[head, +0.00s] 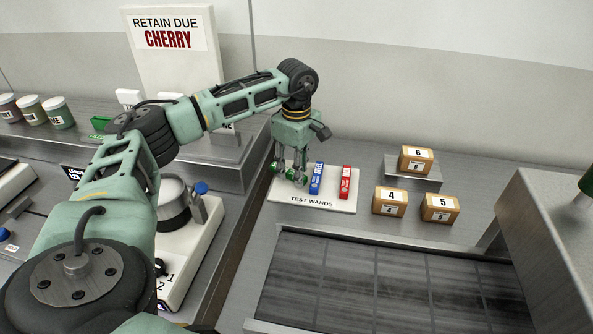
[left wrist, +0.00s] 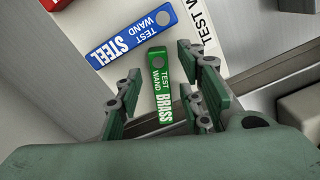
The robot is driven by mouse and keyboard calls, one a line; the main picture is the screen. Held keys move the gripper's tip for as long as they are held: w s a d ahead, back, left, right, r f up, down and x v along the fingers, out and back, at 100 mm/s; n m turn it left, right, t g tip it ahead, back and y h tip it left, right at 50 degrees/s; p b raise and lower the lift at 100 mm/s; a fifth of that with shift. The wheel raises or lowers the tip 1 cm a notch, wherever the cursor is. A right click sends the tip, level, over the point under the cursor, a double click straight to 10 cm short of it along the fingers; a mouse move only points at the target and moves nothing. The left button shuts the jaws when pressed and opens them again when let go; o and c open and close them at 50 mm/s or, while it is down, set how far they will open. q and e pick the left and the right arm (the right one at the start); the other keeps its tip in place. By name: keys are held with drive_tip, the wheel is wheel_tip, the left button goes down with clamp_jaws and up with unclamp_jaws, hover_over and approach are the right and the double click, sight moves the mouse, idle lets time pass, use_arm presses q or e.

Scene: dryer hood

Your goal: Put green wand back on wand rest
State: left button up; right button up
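The green brass test wand (left wrist: 161,90) shows in the left wrist view between the spread fingers of my left gripper (left wrist: 161,92), with gaps on both sides. It is turned at an angle to the blue wand. I cannot tell whether it touches the rest. In the head view my left gripper (head: 289,178) is low over the left end of the white wand rest (head: 325,203), and its fingers largely hide the green wand. The blue steel wand (head: 316,178) and a red wand (head: 345,182) are on the rest to the right. My right gripper is not in view.
Small numbered brown boxes (head: 389,202) sit to the right, one on a metal riser (head: 413,180). A dark recessed panel (head: 390,285) lies in front. A metal housing (head: 553,240) stands at the right. Jars (head: 58,113) and a sign stand at the left.

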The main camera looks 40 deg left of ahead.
use_arm(q)
wheel_tip(320, 180, up, 11)
drive_tip(key=b, duration=0.1)
drive_tip(key=shift+d, duration=0.1)
idle(0.6)
